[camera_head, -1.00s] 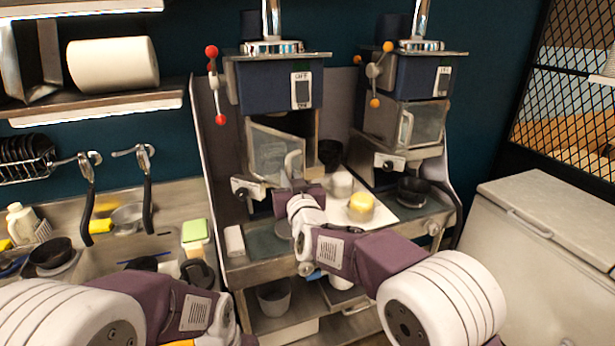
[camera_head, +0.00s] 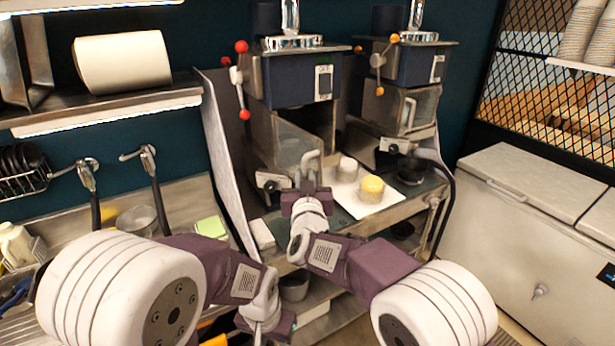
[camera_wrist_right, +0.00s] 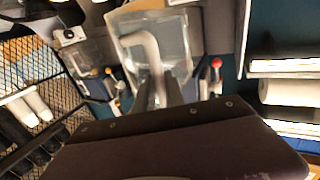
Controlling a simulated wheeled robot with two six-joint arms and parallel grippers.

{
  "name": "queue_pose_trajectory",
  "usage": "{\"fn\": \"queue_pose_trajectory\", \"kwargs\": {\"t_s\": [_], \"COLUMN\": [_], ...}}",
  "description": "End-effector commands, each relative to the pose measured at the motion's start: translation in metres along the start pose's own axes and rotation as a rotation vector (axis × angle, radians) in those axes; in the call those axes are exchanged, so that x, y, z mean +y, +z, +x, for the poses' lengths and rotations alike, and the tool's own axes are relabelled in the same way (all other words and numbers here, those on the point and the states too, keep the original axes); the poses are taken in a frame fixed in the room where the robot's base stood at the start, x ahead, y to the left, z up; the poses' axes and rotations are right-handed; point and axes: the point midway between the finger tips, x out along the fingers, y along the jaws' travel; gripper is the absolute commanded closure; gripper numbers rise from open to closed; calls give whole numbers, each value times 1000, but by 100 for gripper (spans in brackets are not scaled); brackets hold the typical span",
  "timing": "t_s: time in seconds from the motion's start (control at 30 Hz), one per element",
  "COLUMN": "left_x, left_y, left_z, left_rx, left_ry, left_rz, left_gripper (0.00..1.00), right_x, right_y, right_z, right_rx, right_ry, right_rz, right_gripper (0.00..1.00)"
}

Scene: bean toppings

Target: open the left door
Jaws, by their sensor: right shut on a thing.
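The left door (camera_head: 293,142) is a clear panel with a pale curved handle on the left blue machine (camera_head: 297,80). It stands swung out from the machine, and a dark opening shows to its right. My right gripper (camera_head: 308,180) is shut on the door handle (camera_head: 313,160). In the right wrist view the handle (camera_wrist_right: 150,48) runs down between the fingers (camera_wrist_right: 160,92), with the clear door panel (camera_wrist_right: 178,60) behind. My left gripper (camera_head: 262,322) is low at the bottom edge; its fingers do not show clearly.
A second machine (camera_head: 405,68) with a closed clear door stands to the right. A white cup (camera_head: 348,168) and a yellow-topped cup (camera_head: 371,188) sit on a white mat (camera_head: 395,188). A white chest (camera_head: 520,215) stands at the right. Shelf and sink are at the left.

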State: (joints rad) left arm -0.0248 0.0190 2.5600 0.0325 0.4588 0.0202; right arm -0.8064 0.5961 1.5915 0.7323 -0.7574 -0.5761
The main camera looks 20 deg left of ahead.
Motion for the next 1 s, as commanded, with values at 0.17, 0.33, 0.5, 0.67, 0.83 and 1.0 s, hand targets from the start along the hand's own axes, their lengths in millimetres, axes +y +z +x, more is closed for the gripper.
{"fn": "queue_pose_trajectory", "kwargs": {"t_s": [0.17, 0.33, 0.5, 0.67, 0.83, 1.0], "left_x": [0, 0, 0, 0, 0, 0], "left_y": [0, 0, 0, 0, 2, 3], "left_z": [0, 0, 0, 5, 20, 27], "left_rx": [0, 0, 0, 0, 0, 0], "left_ry": [0, 0, 0, 0, 0, 0], "left_rz": [0, 0, 0, 0, 0, 0], "left_gripper": [64, 64, 64, 64, 64, 64], "right_x": [0, 0, 0, -1, -3, -3], "right_y": [-8, -7, -4, -2, 0, -2], "right_z": [0, 0, 0, -8, -45, -77], "right_rx": [17, 14, 9, 8, 8, 9], "right_ry": [-1, -1, 0, -2, -5, -3], "right_rz": [1, 1, 1, 2, 2, 1], "right_gripper": [100, 64, 64, 64, 64, 64]}}
